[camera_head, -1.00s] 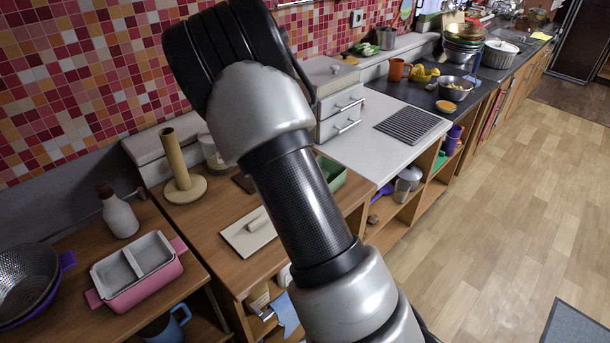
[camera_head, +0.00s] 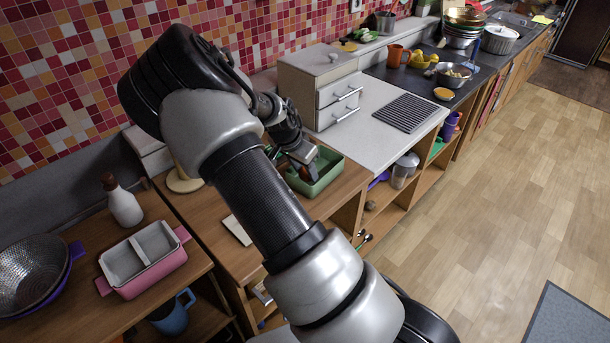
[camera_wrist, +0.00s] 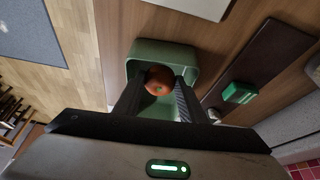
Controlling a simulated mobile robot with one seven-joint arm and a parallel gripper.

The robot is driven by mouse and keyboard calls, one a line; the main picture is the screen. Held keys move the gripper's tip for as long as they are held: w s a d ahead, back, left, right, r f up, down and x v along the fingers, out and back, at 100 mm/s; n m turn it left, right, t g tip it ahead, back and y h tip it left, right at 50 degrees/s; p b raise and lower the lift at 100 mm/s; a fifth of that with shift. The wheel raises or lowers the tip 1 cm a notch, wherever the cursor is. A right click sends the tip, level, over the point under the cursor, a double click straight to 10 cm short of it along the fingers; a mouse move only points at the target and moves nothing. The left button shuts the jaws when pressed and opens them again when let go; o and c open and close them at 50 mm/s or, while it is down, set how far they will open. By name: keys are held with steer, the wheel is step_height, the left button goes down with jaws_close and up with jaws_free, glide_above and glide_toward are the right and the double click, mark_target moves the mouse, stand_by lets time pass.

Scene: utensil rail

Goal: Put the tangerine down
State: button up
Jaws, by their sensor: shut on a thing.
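A green rectangular tray (camera_wrist: 163,48) lies directly beyond the tangerine in that view. In the head view my gripper (camera_head: 300,165) is over the left part of the green tray (camera_head: 328,174) on the wooden counter. I cannot tell whether the tangerine touches the tray floor.
A small white drawer unit (camera_head: 325,95) stands behind the tray. A pink divided dish (camera_head: 146,262), a white bottle (camera_head: 122,203) and a colander (camera_head: 32,278) stand at the left.

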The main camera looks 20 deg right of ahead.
steer(key=shift+f, duration=1.1)
steer(key=o, duration=0.8)
steer(key=shift+f, duration=0.1)
steer(key=v, duration=1.1)
steer(key=s+a+r+n+t+y, duration=0.1)
steer(key=s+a+r+n, duration=0.2)
steer(key=s+r, duration=0.4)
steer(key=s+a+r+n+t+y, duration=0.1)
steer(key=s+a+r+n, duration=0.2)
steer(key=s, duration=0.8)
steer(key=s+a+r+n+t+y, duration=0.1)
steer(key=s+a+r+n+y, duration=0.1)
steer(key=s+r+n, duration=0.4)
steer(key=s+a+v, duration=0.1)
steer(key=v, duration=0.5)
steer(key=shift+p, duration=0.4)
